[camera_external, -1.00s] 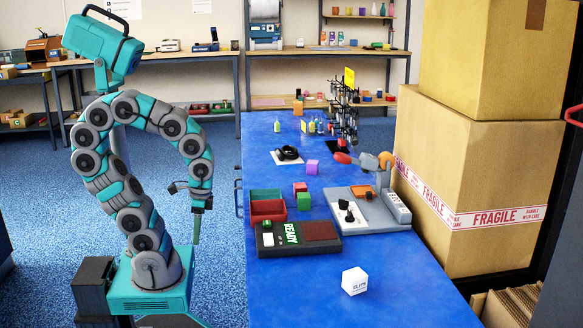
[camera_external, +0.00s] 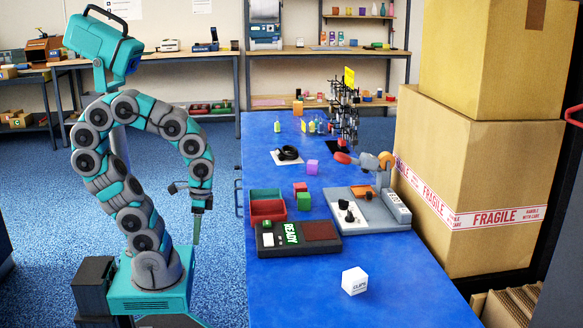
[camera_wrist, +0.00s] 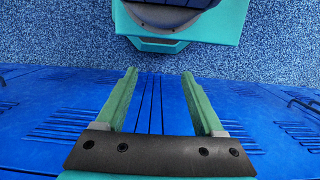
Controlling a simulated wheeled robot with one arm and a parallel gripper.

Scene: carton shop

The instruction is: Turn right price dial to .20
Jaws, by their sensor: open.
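My gripper (camera_external: 197,228) hangs pointing down beside the left side of the blue bench, over the floor. In the wrist view my gripper (camera_wrist: 164,95) is open and empty, with two green fingers apart. A grey device with a white panel, black knobs (camera_external: 349,212) and an orange-and-red lever part (camera_external: 372,161) stands at the right side of the bench. The knobs are small, and no price markings can be read. I cannot tell which part is the right price dial. My gripper is well to the left of this device and touches nothing.
The blue bench (camera_external: 330,278) holds a black READY device (camera_external: 321,230), red and green bins (camera_external: 268,209), small cubes and a white CLIPS box (camera_external: 355,281). Large cartons (camera_external: 480,190) stand along its right side. The bench's front middle is mostly clear.

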